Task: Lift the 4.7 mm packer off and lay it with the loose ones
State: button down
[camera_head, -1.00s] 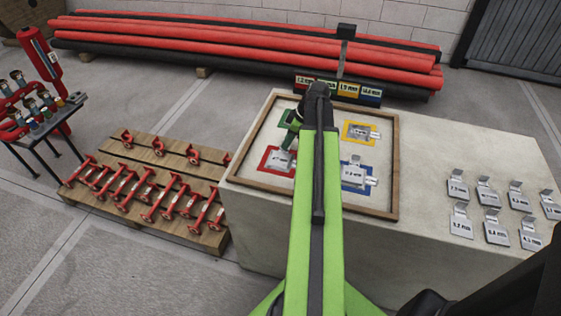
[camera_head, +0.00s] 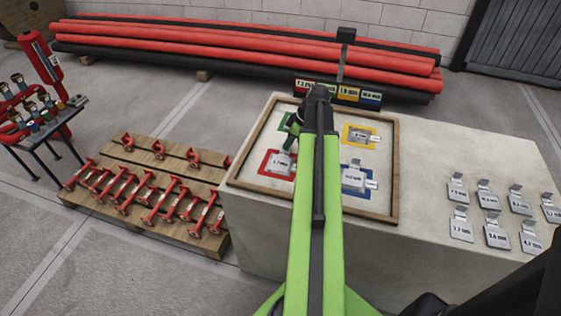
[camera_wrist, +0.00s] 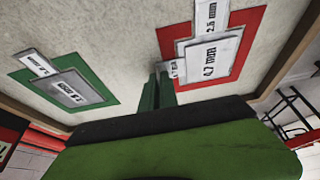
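The 4.7 mm packer (camera_wrist: 208,58) is a grey plate with a small raised tab. In the head view this stack (camera_head: 282,161) is at the tray's near left. My gripper (camera_wrist: 160,72) has its dark green fingers close together, tips right beside the 4.7 mm tab. I cannot tell whether the tab is between them. In the head view my arm partly hides the gripper (camera_head: 292,140). The loose packers (camera_head: 490,210) lie in two rows at the bench's right.
The wooden-rimmed tray (camera_head: 398,165) also has green, yellow and blue squares with plates. A green-square plate (camera_wrist: 75,88) is left of my fingers. The bench top (camera_head: 430,150) is clear between tray and loose packers. Label blocks (camera_head: 345,90) stand behind the tray.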

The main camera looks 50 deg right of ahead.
dwell(0.8)
jog(key=shift+r+p, duration=0.55)
notch_tip(320, 180, up, 4)
jog(key=p, duration=0.4)
jog(key=s+d+r+p, duration=0.4)
jog(key=s+r+p, duration=0.2)
jog(key=s, duration=0.5)
